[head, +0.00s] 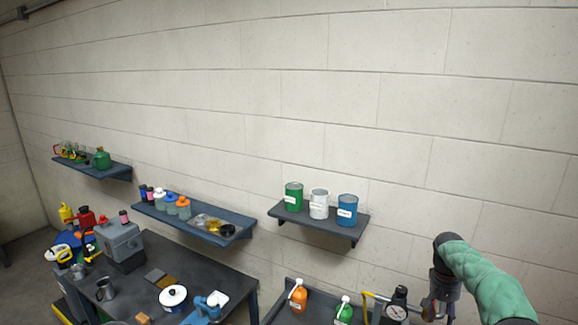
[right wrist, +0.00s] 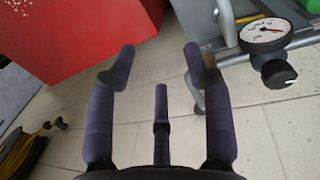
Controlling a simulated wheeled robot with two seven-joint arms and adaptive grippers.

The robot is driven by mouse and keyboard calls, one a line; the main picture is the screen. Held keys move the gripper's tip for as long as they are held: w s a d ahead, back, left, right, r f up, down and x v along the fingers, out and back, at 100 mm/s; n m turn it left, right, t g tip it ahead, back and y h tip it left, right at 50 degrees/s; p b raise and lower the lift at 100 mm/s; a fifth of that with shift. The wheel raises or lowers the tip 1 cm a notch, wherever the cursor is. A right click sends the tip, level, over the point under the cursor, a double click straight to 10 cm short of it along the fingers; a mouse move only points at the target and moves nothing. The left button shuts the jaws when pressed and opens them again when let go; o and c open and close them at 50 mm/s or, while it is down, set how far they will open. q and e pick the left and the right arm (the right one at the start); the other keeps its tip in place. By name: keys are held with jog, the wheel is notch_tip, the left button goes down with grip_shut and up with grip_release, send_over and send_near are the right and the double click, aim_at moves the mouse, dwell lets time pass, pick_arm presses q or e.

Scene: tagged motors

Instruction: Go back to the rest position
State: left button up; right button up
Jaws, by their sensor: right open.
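My right arm comes in from the lower right in the head view, in a green sleeve, with the right gripper (head: 440,300) hanging down at its end beside a pressure gauge (head: 397,303). In the right wrist view the right gripper (right wrist: 160,75) is open, its dark fingers spread with nothing between them. The floor lies below it. The gauge (right wrist: 265,35) shows at the upper right of that view, apart from the fingers. No tagged motor can be made out. My left gripper is not in view.
A dark workbench (head: 215,277) carries pots, a mug and a grey machine. Wall shelves (head: 315,224) hold cans and bottles. A lower surface (head: 283,285) holds orange and green bottles. A red cabinet (right wrist: 90,45) and a coiled yellow-black cable (right wrist: 22,150) are near the right gripper.

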jog(key=s+a+f+n+y, duration=0.15)
jog(key=s+a+f, duration=0.25)
jog(key=a+f, duration=0.65)
jog(key=s+a+f+n+y, duration=0.1)
jog(key=s+a+f+y, duration=0.15)
jog(key=a+f, duration=0.8)
jog(key=shift+m+t+y, duration=0.25)
jog(key=shift+t+y, duration=0.25)
jog(key=shift+y, duration=0.3)
jog(key=s+a+f, duration=0.3)
jog(key=s+f, duration=0.1)
jog(key=s, duration=0.2)
jog(key=s+a+f, duration=0.3)
jog(key=s+f, duration=0.1)
jog(key=s, duration=0.2)
jog(key=s+a+f, duration=0.3)
jog(key=s+f, duration=0.1)
jog(key=s, duration=0.2)
jog(key=shift+s+a+f, duration=0.25)
jog(key=shift+s, duration=0.05)
jog(key=s+a, duration=0.3)
jog(key=s, duration=0.7)
notch_tip(320, 180, down, 25)
jog(key=w+a+b, duration=0.1)
jog(key=w+b, duration=0.1)
jog(key=b, duration=2.4)
jog(key=shift+w+a+b, duration=0.2)
jog(key=shift+b, duration=0.15)
